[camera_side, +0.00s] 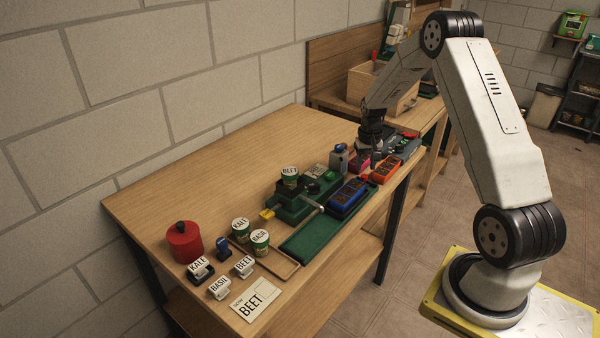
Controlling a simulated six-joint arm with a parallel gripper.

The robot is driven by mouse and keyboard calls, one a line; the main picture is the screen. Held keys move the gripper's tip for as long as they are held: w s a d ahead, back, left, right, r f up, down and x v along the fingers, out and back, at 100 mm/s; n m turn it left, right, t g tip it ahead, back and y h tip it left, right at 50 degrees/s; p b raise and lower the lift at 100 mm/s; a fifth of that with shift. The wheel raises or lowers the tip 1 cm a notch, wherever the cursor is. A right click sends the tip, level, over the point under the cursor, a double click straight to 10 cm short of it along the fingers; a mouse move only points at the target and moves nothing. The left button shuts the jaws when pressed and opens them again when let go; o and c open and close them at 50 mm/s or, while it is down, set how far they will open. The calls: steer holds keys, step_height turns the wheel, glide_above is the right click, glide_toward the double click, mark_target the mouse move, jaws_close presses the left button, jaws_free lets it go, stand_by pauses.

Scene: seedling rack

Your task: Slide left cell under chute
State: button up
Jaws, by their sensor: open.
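A long green tray (308,239) runs along the front edge of the wooden table, its near end bare. A blue cell (349,194) sits in it, left of an orange cell (387,170). A red piece (358,164) shows behind the orange cell. A green machine (292,208) with a BEET pot on top stands behind the tray; a pale rod (311,214) reaches from it toward the tray. Which part is the chute I cannot tell. My gripper (370,162) is open, pointing down near the red piece and orange cell; its fingertips are small and partly hidden, contact unclear.
KALE (240,228) and BASIL pots (260,242) stand on a small wooden tray (280,264). Several name tags, a BEET card (256,299) and a red canister (184,241) are at the table's near left. A grey bottle (338,158) stands close left of my gripper. The table's back left is clear.

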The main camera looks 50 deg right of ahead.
mark_target(364, 175)
steer(key=shift+f, duration=1.8)
jaws_close()
